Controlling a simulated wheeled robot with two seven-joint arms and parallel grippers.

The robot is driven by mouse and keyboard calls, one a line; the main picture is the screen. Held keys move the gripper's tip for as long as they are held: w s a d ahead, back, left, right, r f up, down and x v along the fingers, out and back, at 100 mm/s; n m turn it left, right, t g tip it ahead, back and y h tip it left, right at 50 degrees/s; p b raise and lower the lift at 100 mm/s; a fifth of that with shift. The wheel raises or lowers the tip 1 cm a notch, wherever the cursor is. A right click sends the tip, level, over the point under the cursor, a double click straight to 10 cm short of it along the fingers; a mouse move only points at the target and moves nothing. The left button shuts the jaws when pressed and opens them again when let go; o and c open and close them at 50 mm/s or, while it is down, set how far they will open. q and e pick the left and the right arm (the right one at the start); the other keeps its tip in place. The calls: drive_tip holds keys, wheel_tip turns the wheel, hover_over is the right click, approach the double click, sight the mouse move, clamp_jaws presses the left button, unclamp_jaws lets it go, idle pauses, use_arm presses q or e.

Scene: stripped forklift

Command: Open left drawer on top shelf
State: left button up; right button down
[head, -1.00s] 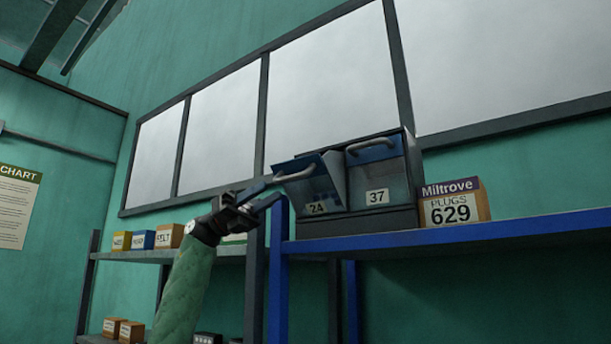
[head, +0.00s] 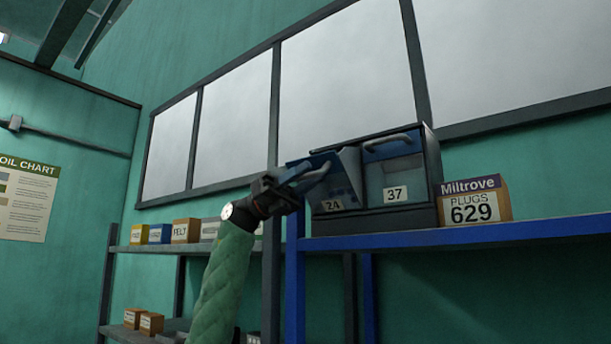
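The left drawer (head: 338,190), labelled 24, is in a dark two-drawer cabinet on the blue top shelf (head: 420,238). Its front is tilted outward at the top, so it stands partly open. Its pale bar handle (head: 318,174) is at the upper left of the front. My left gripper (head: 300,174) is at this handle, its blue fingers beside or around it. The fingers overlap the handle, so I cannot tell whether they grip it. My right gripper is not in view.
The right drawer (head: 394,178), labelled 37, is closed beside it. A Miltrove plugs box (head: 474,207) stands right of the cabinet. A lower shelf at left holds several small boxes (head: 186,231). Windows and a teal wall lie behind.

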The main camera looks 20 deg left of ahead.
use_arm(q)
drive_tip(key=shift+w+a, duration=0.1)
drive_tip(key=shift+a, duration=0.1)
clamp_jaws()
drive_tip(key=shift+w+d+r+n+t, duration=0.15)
drive_tip(key=shift+r+n+t, duration=0.3)
drive_tip(key=shift+n, duration=0.25)
drive_tip(key=shift+w+r, duration=0.1)
unclamp_jaws()
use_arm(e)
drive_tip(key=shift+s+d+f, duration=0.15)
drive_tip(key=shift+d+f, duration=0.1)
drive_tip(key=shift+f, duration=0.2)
